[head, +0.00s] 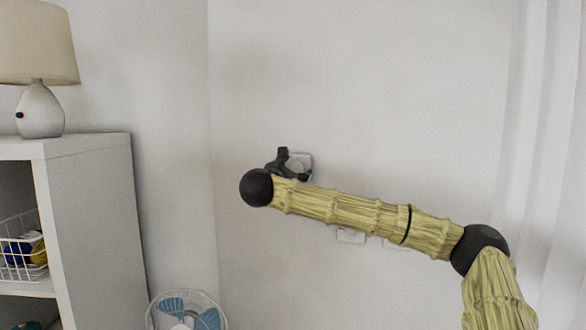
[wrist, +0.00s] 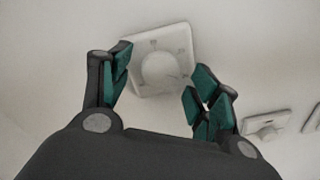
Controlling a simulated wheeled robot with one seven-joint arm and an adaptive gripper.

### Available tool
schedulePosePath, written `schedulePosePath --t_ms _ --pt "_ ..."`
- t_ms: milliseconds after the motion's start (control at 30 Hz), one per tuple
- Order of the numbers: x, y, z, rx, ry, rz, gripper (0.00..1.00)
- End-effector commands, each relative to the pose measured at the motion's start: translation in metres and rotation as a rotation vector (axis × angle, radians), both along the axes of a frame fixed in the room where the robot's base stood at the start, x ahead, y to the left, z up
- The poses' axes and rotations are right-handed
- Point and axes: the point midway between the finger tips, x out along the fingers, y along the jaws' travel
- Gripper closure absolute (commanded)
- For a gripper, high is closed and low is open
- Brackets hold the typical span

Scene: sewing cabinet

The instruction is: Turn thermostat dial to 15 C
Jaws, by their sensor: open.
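The thermostat is a white square plate (wrist: 178,42) on the wall with a round white dial (wrist: 164,70) at its middle. In the wrist view faint marks show around the dial, too blurred to read. My gripper (wrist: 160,75) is open, with its green-padded fingers on either side of the dial. I cannot tell whether either finger touches it. In the head view the thermostat (head: 304,161) is partly hidden behind my gripper (head: 282,158) and wrist. The dial's setting cannot be read in either view.
Another wall plate (wrist: 266,125) is to the lower right of the thermostat in the wrist view. In the head view a white cabinet (head: 95,215) with a lamp (head: 40,107) stands at left, a fan (head: 186,312) below, and a white curtain (head: 545,120) hangs at right.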

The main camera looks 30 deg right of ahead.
Motion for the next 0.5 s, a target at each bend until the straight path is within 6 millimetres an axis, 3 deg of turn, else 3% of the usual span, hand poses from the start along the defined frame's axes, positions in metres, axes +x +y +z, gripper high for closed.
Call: schedulePosePath --t_ms 400,433,500 --pt "0.0046 -0.0063 -0.0009 -0.001 0.001 0.0 0.38" --pt "0.0046 -0.0063 -0.0009 -0.001 0.001 0.0 0.4" --pt "0.0046 -0.0062 -0.0009 -0.001 0.001 0.0 0.53"
